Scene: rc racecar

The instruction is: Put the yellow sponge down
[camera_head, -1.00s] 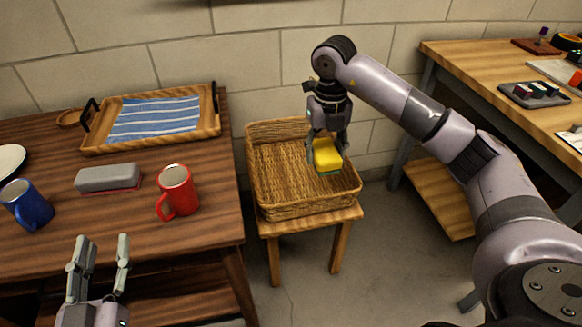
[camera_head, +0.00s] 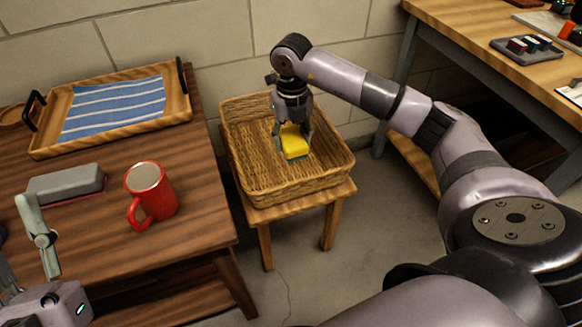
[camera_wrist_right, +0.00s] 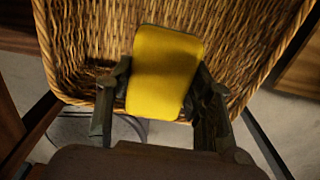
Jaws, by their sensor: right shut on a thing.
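The yellow sponge (camera_head: 294,140) has a green underside and is between the fingers of my right gripper (camera_head: 293,138). The gripper points down, shut on the sponge, inside the outline of the wicker basket (camera_head: 330,174). In the right wrist view the sponge (camera_wrist_right: 165,72) shows its yellow face, with a finger of my right gripper (camera_wrist_right: 160,95) on each side and the basket wall behind it. I cannot tell whether the sponge touches the basket floor. My left gripper (camera_head: 20,240) is partly cut off at the lower left, its fingers apart, with nothing seen between them.
The basket stands on a small wooden stool (camera_head: 285,213). The dark table (camera_head: 190,217) at left holds a red mug (camera_head: 152,193), a grey eraser-like block (camera_head: 66,184) and a wooden tray (camera_head: 170,119) with a striped cloth. A workbench (camera_head: 470,50) stands at right.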

